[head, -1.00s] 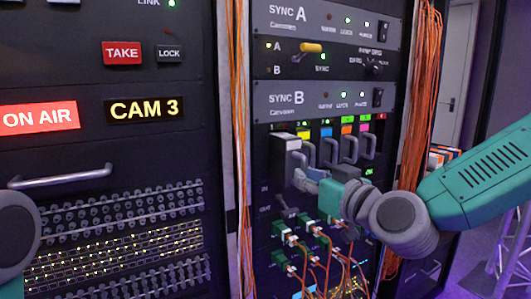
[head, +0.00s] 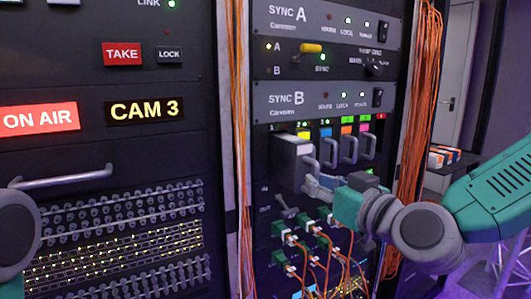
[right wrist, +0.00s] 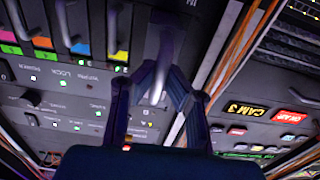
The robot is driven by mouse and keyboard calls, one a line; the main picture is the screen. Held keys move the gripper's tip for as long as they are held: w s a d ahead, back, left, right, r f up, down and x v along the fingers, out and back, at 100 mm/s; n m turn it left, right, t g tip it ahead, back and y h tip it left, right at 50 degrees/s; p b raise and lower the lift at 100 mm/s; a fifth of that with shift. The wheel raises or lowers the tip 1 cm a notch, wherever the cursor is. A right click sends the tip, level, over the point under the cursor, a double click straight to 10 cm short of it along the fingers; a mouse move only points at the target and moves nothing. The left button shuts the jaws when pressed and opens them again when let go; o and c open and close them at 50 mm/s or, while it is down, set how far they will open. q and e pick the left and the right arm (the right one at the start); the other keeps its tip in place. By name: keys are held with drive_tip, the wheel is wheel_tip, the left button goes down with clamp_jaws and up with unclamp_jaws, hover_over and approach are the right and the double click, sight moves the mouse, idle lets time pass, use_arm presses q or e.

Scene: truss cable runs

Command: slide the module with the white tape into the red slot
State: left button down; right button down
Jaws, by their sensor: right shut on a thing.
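The grey module with white tape (head: 292,160) stands out from the left end of the module row under SYNC B in the head view. A small white patch shows near the top of its narrow front. My right gripper (head: 318,186) is shut on its handle. In the right wrist view, the fingers (right wrist: 160,92) are on both sides of the handle, and the module (right wrist: 166,42) runs away behind it. My left gripper is out of view.
Modules with handles (head: 348,150) sit right of the held one, under yellow, blue, orange and pink labels. Green connectors with orange cables (head: 312,240) crowd the panel below. Orange cable bundles (head: 420,100) hang to the right.

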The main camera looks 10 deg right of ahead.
drive_tip(key=shift+s+d, duration=0.2)
drive_tip(key=shift+s, duration=0.4)
drive_tip(key=shift+b+v, duration=2.15)
drive_tip(key=shift+b, duration=0.6)
